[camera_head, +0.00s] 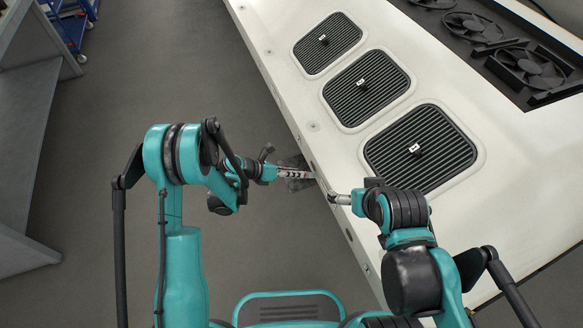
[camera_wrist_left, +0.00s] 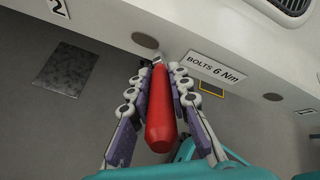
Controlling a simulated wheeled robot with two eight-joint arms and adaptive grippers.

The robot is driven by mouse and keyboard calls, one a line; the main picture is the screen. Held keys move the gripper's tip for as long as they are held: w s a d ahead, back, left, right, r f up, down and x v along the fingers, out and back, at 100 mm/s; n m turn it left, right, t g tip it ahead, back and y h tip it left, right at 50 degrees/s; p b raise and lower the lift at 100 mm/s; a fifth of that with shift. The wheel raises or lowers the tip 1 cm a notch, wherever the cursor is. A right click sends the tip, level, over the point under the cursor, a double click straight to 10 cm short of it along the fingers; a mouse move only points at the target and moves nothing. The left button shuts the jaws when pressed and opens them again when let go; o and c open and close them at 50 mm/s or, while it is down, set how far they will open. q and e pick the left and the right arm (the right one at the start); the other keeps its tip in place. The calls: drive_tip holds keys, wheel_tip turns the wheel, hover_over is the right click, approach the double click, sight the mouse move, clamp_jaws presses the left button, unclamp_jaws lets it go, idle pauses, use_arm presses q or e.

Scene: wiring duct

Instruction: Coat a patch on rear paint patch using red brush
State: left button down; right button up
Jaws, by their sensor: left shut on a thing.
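The red brush (camera_wrist_left: 160,115) shows its red handle in the left wrist view, between the fingers of my left gripper (camera_wrist_left: 160,85). My left gripper is shut on it, and its bristles are hard to make out. In the head view my left gripper (camera_head: 297,173) is beside the near edge of the white duct housing (camera_head: 312,127). A dark mottled rectangle (camera_wrist_left: 65,70) and a small yellow-outlined square (camera_wrist_left: 211,88) show in the left wrist view; I cannot tell which, if either, is the rear paint patch. My right gripper (camera_head: 338,198) is over the housing's edge, its fingers too small to read.
The housing carries several louvred vents (camera_head: 420,148) and dark fans (camera_head: 530,67). A label reading BOLTS 6 Nm (camera_wrist_left: 217,68) is near the brush. A grey bench (camera_head: 25,150) stands at the left, and a blue cart (camera_head: 72,25) behind it. The floor between is clear.

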use_arm(q)
drive_tip(key=shift+s+d, duration=0.15)
drive_tip(key=shift+s, duration=0.2)
drive_tip(key=shift+w+r, duration=0.1)
drive_tip(key=shift+r, duration=0.5)
drive_tip(key=shift+w+a+r, duration=0.55)
drive_tip(key=shift+w+a, duration=0.65)
drive_tip(key=shift+w, duration=2.45)
drive_tip(key=shift+s+d, duration=0.4)
drive_tip(key=shift+s, duration=0.85)
drive_tip(key=shift+s+d, duration=0.35)
drive_tip(key=shift+s, duration=0.95)
drive_tip(key=shift+s+d, duration=0.4)
drive_tip(key=shift+s, duration=0.85)
drive_tip(key=shift+s+a, duration=0.3)
drive_tip(key=shift+a, duration=0.65)
drive_tip(key=shift+s+a, duration=0.3)
drive_tip(key=shift+a, duration=0.65)
drive_tip(key=shift+s+a, duration=0.3)
drive_tip(key=shift+a, duration=0.65)
drive_tip(key=shift+a, duration=0.15)
